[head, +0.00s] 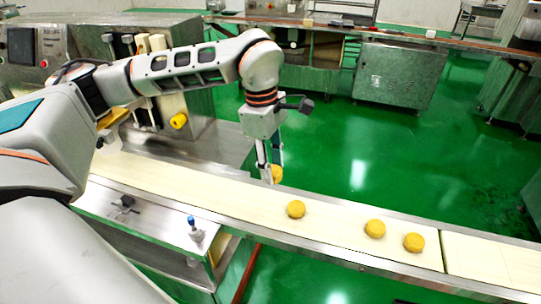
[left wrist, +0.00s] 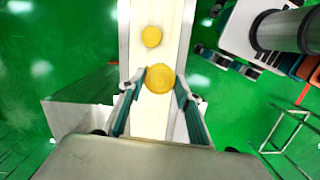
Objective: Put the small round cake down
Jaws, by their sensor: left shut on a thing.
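My left gripper (head: 269,174) points down over the conveyor belt (head: 225,190) and is shut on a small round yellow cake (head: 277,173), which is partly hidden by the fingers. In the left wrist view the held cake (left wrist: 160,78) sits between the two fingertips (left wrist: 159,84), over the pale belt. It looks larger there than the cake on the belt (left wrist: 151,36), so it seems to be above the belt; the exact gap cannot be told. On the belt in the head view, one cake (head: 296,209) lies closest to the gripper.
Two more cakes (head: 375,229) (head: 414,243) lie farther right on the belt. A steel machine (head: 195,110) stands at the left behind my arm. A metal cabinet (head: 400,75) stands at the back. The green floor behind the belt is open.

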